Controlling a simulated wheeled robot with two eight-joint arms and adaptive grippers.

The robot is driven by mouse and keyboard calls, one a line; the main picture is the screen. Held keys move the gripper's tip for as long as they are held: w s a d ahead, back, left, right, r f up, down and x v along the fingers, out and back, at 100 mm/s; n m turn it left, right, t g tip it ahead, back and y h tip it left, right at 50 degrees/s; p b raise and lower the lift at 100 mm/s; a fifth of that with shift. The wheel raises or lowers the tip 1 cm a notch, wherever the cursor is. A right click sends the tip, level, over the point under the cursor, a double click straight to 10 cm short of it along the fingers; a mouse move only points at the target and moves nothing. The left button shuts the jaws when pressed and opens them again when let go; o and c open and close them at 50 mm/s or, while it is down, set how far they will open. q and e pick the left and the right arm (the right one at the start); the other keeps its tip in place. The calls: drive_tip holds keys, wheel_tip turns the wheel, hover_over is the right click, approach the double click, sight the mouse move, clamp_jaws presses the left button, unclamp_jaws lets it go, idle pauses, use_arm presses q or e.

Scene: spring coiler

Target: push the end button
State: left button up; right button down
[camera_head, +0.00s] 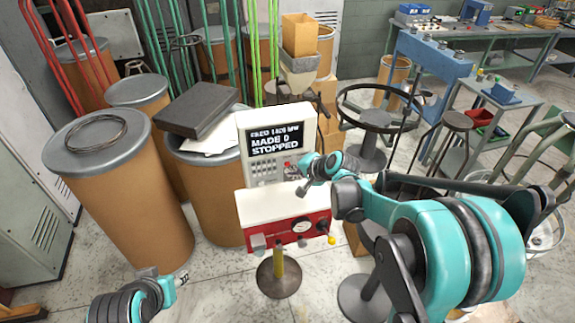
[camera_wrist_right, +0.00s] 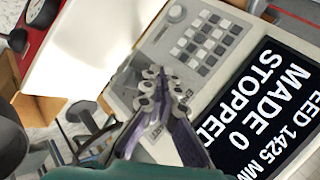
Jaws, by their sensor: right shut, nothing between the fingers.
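The control console (camera_head: 270,145) has a black screen reading "MADE 0 STOPPED", with a grey keypad (camera_head: 266,170) below it. In the right wrist view the keypad (camera_wrist_right: 203,42) has several small square keys and a round knob (camera_wrist_right: 177,12) at one end. I cannot tell which control is the end button. My right gripper (camera_head: 303,187) is shut and empty at the panel's lower right. In the wrist view its fingertips (camera_wrist_right: 158,78) are close over the panel beside the keypad; contact cannot be told. My left gripper (camera_head: 180,280) is low at the left, its jaws unclear.
Below the console is a white-topped red box (camera_head: 285,232) with a gauge and knobs, on a yellow post. Brown drums (camera_head: 130,190) stand close at the left. Some floor shows in front.

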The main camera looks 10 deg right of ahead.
drive_tip(key=shift+s+d, duration=0.1)
drive_tip(key=shift+s, duration=2.4)
